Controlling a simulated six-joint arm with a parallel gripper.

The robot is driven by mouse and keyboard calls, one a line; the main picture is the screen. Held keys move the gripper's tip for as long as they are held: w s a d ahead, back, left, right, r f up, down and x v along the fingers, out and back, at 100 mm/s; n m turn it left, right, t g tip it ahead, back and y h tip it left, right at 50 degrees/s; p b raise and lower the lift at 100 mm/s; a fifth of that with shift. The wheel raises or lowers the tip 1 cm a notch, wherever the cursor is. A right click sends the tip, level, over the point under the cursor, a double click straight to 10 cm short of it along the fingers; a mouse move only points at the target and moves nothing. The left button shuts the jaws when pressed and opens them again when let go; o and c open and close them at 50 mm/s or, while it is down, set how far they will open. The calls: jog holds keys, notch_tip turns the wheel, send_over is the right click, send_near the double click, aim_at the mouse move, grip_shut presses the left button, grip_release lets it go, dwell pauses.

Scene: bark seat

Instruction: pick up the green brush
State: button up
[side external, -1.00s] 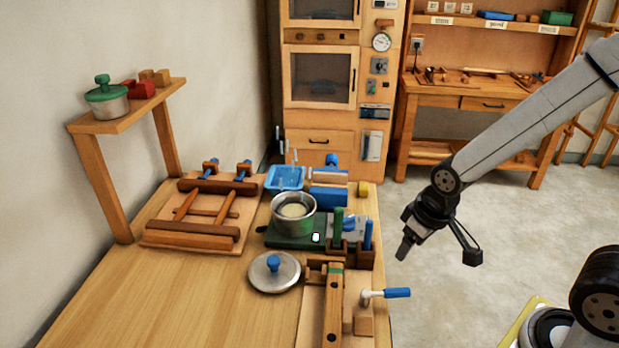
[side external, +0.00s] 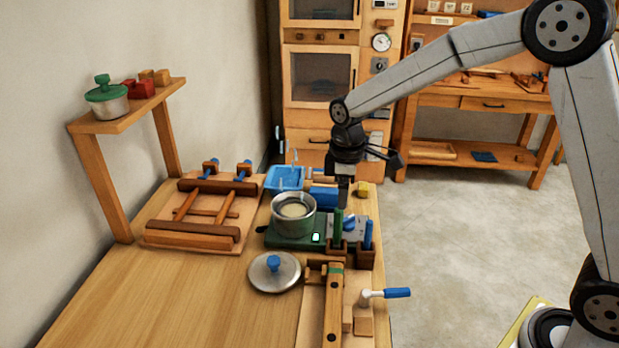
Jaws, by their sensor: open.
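The green brush (side external: 338,228) shows as an upright green handle standing in a small brown holder (side external: 336,250) near the right side of the table. Its lower end is hidden in the holder. My gripper (side external: 343,200) points down just above and slightly behind the green handle, and looks empty. The fingers overlap in this view, so the gap between them is not visible. I cannot tell whether they touch the handle.
A blue-handled tool (side external: 368,235) stands right beside the brush. A metal pot (side external: 293,222) sits on a green burner to the left. A blue basin (side external: 285,179) is behind it. A lid (side external: 273,271) lies in front. The table's left front is clear.

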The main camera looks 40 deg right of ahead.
jog(key=shift+w, duration=0.35)
jog(key=shift+f, duration=1.25)
jog(key=shift+f, duration=0.1)
send_over(337, 243)
jog(key=shift+w+d+f, duration=0.15)
jog(key=shift+w+f, duration=0.05)
jog(key=shift+f, duration=1.05)
jog(key=shift+w+d+f, duration=0.15)
jog(key=shift+f, duration=1.1)
jog(key=shift+c, duration=0.2)
grip_shut()
